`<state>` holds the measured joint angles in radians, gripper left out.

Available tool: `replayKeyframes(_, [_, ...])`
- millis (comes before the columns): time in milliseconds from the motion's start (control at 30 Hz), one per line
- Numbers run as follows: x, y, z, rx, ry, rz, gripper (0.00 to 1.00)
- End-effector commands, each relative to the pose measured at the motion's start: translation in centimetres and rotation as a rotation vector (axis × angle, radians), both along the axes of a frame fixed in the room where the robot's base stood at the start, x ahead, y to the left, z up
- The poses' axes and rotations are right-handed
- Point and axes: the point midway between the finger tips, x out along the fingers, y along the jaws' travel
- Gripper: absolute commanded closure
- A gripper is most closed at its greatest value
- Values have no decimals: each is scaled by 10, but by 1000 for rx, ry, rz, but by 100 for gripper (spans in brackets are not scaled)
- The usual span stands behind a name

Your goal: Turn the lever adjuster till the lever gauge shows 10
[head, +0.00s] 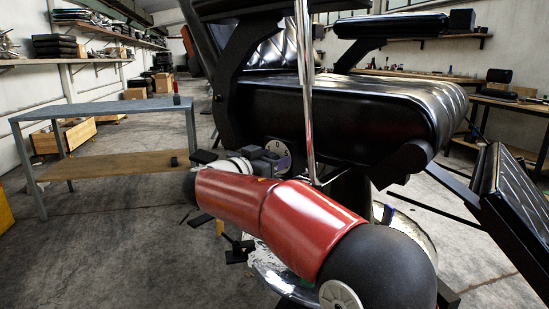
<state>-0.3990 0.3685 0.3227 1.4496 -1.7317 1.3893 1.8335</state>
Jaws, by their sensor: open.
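The barber chair's lever adjuster appears to be the upright chrome rod (305,90). It runs from the top of the head view down past the side of the black seat, with its lower end by my red arm. The lever gauge (284,147) is a small round plate under the seat, left of the rod, and a "0" shows on it. My gripper (274,160) is open at the gauge's lower left, behind my forearm. Its fingertips are partly hidden, and I cannot tell whether they touch anything. The rod stands apart to its right.
The black seat (330,115) and its support overhang the gauge area. The padded footrest (505,215) juts out at the right. A metal-framed table (100,108) stands at the left. Grey floor (125,235) is clear at the front left.

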Motion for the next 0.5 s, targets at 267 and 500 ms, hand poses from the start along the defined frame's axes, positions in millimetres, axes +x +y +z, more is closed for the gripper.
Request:
replayKeyframes(267, [0, 0, 0, 0, 0, 0, 59])
replayKeyframes(500, [0, 0, 0, 0, 0, 1, 90])
